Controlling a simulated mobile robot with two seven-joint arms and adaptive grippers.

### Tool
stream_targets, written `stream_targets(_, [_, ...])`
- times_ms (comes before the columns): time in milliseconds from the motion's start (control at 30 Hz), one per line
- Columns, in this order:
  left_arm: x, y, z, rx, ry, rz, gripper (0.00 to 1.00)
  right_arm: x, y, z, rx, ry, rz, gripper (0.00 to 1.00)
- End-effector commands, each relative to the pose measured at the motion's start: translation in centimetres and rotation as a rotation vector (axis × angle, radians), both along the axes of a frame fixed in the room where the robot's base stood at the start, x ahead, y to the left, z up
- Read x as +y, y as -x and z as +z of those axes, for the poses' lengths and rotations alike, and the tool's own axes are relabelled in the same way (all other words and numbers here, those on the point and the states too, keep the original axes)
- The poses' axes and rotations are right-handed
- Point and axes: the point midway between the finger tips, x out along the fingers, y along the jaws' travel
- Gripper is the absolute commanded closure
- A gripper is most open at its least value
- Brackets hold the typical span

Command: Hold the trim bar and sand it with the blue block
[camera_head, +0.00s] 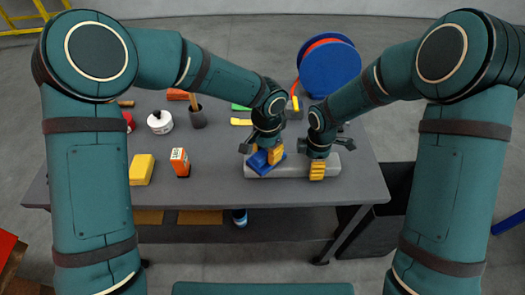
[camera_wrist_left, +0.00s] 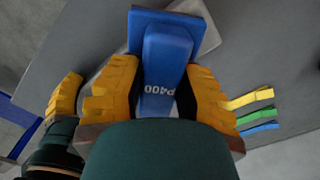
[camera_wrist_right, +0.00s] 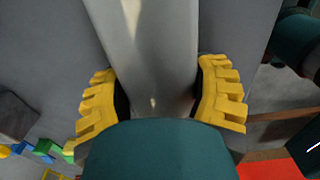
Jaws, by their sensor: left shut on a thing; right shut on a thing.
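The light grey trim bar (camera_head: 238,172) lies lengthwise near the table's front edge. My right gripper (camera_head: 317,170) is shut on the bar near its right end; in the right wrist view the bar (camera_wrist_right: 150,50) runs between its yellow fingers. My left gripper (camera_head: 266,155) is shut on the blue block (camera_head: 258,164), which is over the left part of the bar. In the left wrist view the blue block (camera_wrist_left: 166,62) shows "P400" between the fingers, with the bar partly hidden beneath it. I cannot tell whether block and bar touch.
Yellow, green and blue strips (camera_wrist_left: 250,98) lie beyond the bar.

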Motion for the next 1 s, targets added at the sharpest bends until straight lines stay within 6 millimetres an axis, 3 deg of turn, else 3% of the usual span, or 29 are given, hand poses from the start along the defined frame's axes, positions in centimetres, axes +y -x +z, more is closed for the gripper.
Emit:
stream_targets(600, [-4.2,-0.1,-0.3,-0.001,0.001,-0.001,0.94,0.0,0.0,0.0,0.0,0.0,0.0,0.61])
stream_targets(833, [-4.1,-0.1,-0.1,0.0,0.001,-0.001,0.94,0.1,0.0,0.0,-0.001,-0.001,0.001,0.61])
stream_targets(1000, [-3.0,-0.1,-0.1,0.001,0.001,0.001,0.94,0.1,0.0,0.0,-0.001,-0.001,0.001,0.61])
